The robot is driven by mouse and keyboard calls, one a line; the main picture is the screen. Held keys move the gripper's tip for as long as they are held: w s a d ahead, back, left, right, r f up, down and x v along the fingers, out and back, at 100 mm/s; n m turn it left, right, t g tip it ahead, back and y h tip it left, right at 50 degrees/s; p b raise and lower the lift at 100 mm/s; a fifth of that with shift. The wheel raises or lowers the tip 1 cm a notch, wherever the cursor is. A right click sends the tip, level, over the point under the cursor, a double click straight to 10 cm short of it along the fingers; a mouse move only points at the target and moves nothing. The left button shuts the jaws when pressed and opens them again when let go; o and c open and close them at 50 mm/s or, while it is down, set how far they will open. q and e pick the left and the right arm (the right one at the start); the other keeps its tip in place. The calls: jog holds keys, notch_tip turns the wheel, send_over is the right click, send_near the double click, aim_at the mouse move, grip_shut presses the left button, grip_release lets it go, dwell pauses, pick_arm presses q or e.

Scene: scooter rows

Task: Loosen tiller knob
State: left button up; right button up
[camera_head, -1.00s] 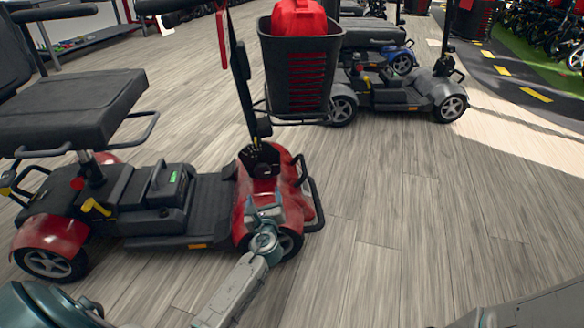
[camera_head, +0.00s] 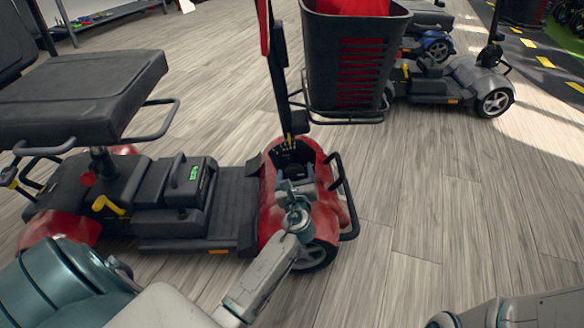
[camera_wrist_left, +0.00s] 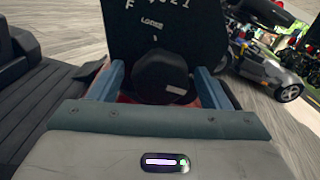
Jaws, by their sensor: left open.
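The red and black scooter (camera_head: 270,190) stands at the centre left in the head view, its black tiller (camera_head: 279,88) rising from the front. My left gripper (camera_head: 293,187) is at the tiller's base, over the red front. In the left wrist view the black round tiller knob (camera_wrist_left: 163,76) sits between the two open blue-grey fingers, below a dark plate with white lettering (camera_wrist_left: 160,25). A finger is on each side of the knob; I cannot tell whether either touches it. The knob is hard to make out in the head view. My right gripper is out of view.
A black basket (camera_head: 355,60) with a red thing in it hangs on the tiller, above and to the right of my left gripper. The black seat (camera_head: 85,90) is at the left. The wooden floor at the right is clear.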

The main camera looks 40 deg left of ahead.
pick_arm(q)
jog(key=shift+w, duration=0.1)
jog(key=shift+r, duration=0.1)
jog(key=c, duration=1)
jog(key=shift+n, duration=0.3)
jog(key=n, duration=0.2)
jog(key=shift+n, duration=2.1)
